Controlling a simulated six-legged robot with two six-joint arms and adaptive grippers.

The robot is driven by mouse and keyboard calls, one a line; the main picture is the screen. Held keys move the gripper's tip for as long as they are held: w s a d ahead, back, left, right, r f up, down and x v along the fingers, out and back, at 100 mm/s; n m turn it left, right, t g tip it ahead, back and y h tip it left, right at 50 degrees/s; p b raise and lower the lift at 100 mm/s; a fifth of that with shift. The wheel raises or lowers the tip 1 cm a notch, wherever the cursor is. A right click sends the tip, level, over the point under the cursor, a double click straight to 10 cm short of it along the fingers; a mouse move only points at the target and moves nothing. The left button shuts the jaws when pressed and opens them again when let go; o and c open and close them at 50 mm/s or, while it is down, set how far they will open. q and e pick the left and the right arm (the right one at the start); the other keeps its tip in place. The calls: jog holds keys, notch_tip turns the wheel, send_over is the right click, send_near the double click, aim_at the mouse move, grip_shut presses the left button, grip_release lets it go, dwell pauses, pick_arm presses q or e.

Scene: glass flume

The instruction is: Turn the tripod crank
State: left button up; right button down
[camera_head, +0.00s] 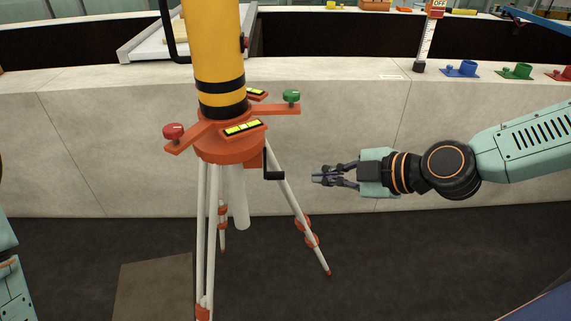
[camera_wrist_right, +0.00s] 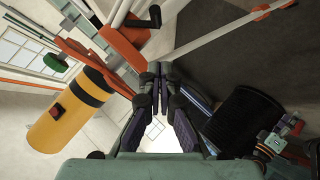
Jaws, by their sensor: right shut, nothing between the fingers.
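The tripod has an orange head (camera_head: 228,148) with white legs and carries a yellow cylinder (camera_head: 217,45) with black bands. The black crank (camera_head: 270,168) hangs on the right side of the head, and its handle points right. My right gripper (camera_head: 318,178) is shut and empty, a short way right of the crank and apart from it. In the right wrist view, the gripper (camera_wrist_right: 160,68) shows with its fingertips together, and the crank (camera_wrist_right: 146,20) is beyond them near the top. Part of my left arm shows at the left edge of the head view; its gripper is out of the picture.
A pale wall (camera_head: 340,135) stands behind the tripod. A red knob (camera_head: 174,131) and a green knob (camera_head: 291,97) stick up from the head's arms. Blue, green and red pieces sit on the wall's ledge at right. A flat brown panel (camera_head: 152,290) lies on the dark floor.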

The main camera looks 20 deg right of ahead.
jog(key=n, duration=0.1)
jog(key=b, duration=0.7)
send_near(272, 176)
jog(key=shift+a, duration=1.25)
jog(key=w, duration=0.1)
jog(key=w+f, duration=0.2)
jog(key=shift+w+a+f, duration=0.2)
jog(key=shift+a+f, duration=0.05)
jog(key=shift+w+d+f, duration=0.25)
jog(key=shift+w+f, duration=0.05)
jog(key=shift+a, duration=0.15)
jog(key=shift+n, duration=0.3)
